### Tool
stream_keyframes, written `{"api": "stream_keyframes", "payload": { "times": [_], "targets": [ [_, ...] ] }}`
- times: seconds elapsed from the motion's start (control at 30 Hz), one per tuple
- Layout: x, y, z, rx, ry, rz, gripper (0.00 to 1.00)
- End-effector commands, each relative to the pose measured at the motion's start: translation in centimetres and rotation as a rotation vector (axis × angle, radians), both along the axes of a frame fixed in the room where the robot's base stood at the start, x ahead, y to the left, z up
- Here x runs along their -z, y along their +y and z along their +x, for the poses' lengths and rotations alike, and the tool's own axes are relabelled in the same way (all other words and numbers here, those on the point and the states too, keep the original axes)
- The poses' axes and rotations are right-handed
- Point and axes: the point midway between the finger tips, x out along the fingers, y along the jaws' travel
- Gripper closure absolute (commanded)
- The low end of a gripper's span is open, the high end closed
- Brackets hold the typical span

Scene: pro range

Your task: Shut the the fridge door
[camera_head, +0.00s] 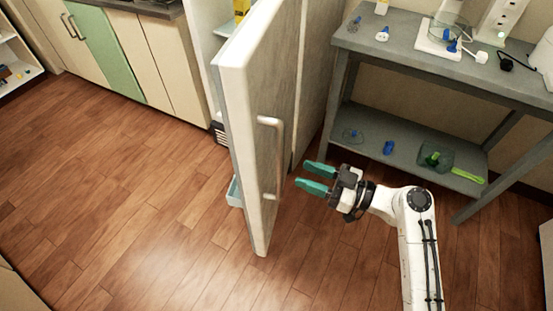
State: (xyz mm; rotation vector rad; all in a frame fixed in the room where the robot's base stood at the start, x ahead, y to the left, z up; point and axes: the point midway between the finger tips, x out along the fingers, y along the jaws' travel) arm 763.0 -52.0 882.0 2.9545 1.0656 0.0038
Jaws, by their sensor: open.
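The fridge door (250,139) stands open near the middle of the view, swung out from the fridge with its top edge tilted toward me. A long vertical metal handle (278,150) is on its right-facing outer side. My gripper (311,176) is to the right of the door, close to the lower part of the handle. Its two green fingers point left toward the door and are apart with nothing between them. I see a gap between the fingertips and the door in the picture. The fridge interior (205,40) shows behind the door, mostly hidden by it.
A grey two-level table (420,66) stands to the right, with small items on its top and lower shelf (405,150). Cabinets with a green door (107,55) line the back left. The wooden floor (130,190) left of the door is clear.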

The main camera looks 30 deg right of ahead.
Motion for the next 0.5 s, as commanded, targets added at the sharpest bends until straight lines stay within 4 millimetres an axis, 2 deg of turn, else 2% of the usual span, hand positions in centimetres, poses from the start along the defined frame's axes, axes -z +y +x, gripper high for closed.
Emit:
{"api": "stream_keyframes", "payload": {
  "times": [0.3, 0.5],
  "targets": [
    [-0.2, 3.8, 4.4, -0.004, 0.001, -0.001, 0.56],
    [-0.1, 5.0, 5.9, -0.003, 0.001, 0.0, 0.56]
  ]
}}
